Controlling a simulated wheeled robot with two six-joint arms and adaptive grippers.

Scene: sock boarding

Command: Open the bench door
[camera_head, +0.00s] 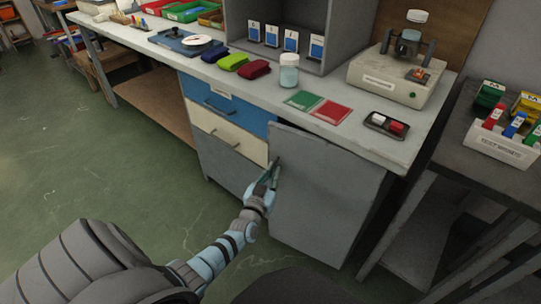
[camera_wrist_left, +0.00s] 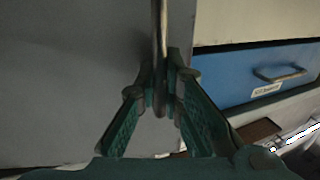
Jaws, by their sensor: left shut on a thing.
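The bench door (camera_head: 325,190) is a plain grey panel at the right end of the bench front. It stands upright and looks shut or nearly so; I cannot tell if there is a gap at its left edge. My left gripper (camera_head: 268,178) is at the door's left edge. In the left wrist view its green fingers (camera_wrist_left: 162,85) are closed around the thin upright door handle (camera_wrist_left: 159,30), with the grey door to the left. The handle is mostly hidden by the fingers in the head view. My right gripper is not in view.
Left of the door are a cream drawer (camera_head: 228,136) and a blue drawer (camera_head: 222,103) with handles. The bench top (camera_head: 215,72) holds a jar (camera_head: 289,75), colored cards and a machine (camera_head: 398,82). A dark side table (camera_head: 465,150) stands right. The green floor (camera_head: 120,175) is clear at left.

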